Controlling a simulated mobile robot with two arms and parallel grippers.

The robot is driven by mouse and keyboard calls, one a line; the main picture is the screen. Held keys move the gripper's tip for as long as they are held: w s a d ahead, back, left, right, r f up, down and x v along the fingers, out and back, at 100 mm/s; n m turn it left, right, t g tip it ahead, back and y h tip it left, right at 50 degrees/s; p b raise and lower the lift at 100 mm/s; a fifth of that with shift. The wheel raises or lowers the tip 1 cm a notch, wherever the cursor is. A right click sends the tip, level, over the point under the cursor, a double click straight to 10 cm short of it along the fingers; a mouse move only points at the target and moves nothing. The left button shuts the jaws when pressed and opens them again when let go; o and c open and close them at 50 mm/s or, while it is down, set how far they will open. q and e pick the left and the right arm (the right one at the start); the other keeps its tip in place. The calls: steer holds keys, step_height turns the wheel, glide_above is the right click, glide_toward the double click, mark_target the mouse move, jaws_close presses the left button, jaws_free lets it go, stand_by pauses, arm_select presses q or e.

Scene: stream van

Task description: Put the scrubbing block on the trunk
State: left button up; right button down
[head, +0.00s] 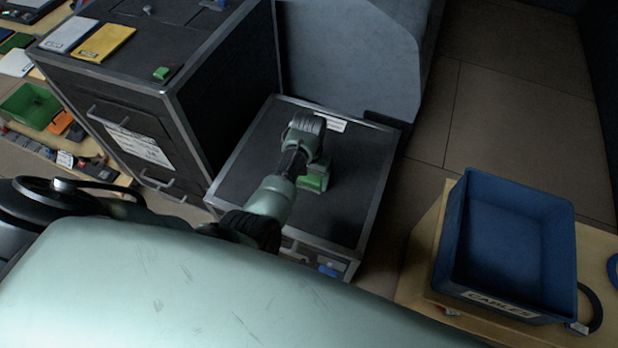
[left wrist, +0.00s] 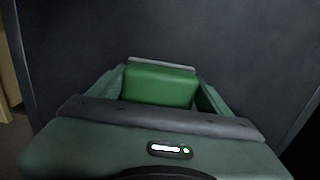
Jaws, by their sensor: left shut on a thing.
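The scrubbing block is a green block (head: 313,182), held in my left gripper (head: 314,172) above the low black trunk with metal edges (head: 240,170). In the left wrist view the green block (left wrist: 160,85) sits between the two green fingers, which are shut on it. The dark surface behind it fills most of that view. I cannot tell whether the block touches the trunk top. My arm and gripper hide the middle of the lid; the visible rest is bare except for a white label (head: 323,122) at the far edge. My right gripper is not in view.
A taller black case (head: 150,60) stands left of the trunk, with a yellow book (head: 104,43) and a small green block (head: 161,73) on top. A grey panel (head: 350,50) rises behind the trunk. A blue cables bin (head: 510,245) is at right.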

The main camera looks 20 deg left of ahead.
mark_target(309, 177)
arm_select(q)
steer(key=o, duration=1.6)
step_height(309, 177, up, 12)
steer(key=p, duration=0.2)
